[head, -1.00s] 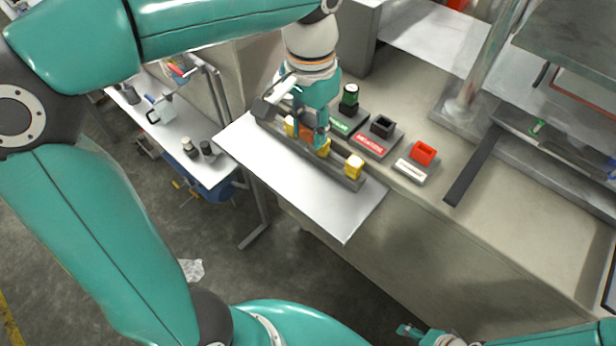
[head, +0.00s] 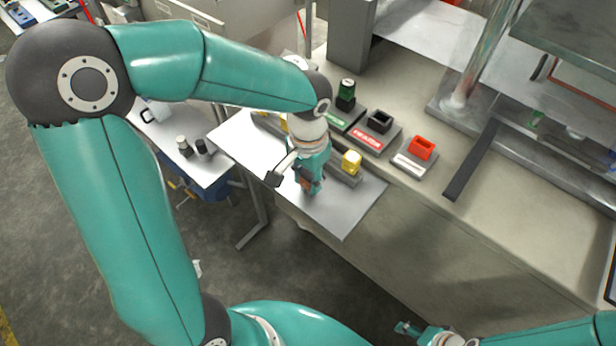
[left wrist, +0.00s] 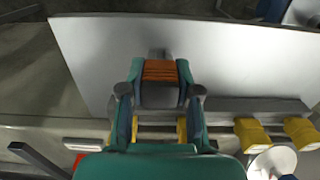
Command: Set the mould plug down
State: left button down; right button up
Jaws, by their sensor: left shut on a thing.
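The mould plug, a dark grey block with an orange ribbed face (left wrist: 160,71), is between the fingers of my left gripper (left wrist: 160,98) in the left wrist view. In the head view the plug's orange part (head: 306,184) shows low at the fingers of my left gripper (head: 311,188). It is over the bare metal plate (head: 343,215), in front of the dark rail (head: 345,178). I cannot tell whether the plug touches the plate. My right gripper (head: 408,328) is at the bottom edge, far from the plug; its jaw opening is unclear.
A yellow block (head: 351,162) stands on the rail; others are partly hidden by my arm. The plate's right part is clear.

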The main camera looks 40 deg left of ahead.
aim_at(308, 174)
pick_arm(q)
jog(key=shift+f, duration=0.15)
jog(key=c, duration=0.8)
grip_release()
jog(key=shift+r, duration=0.3)
notch_tip(308, 174, up, 12)
jog(key=shift+f+p, duration=0.15)
jog(key=shift+p, duration=0.35)
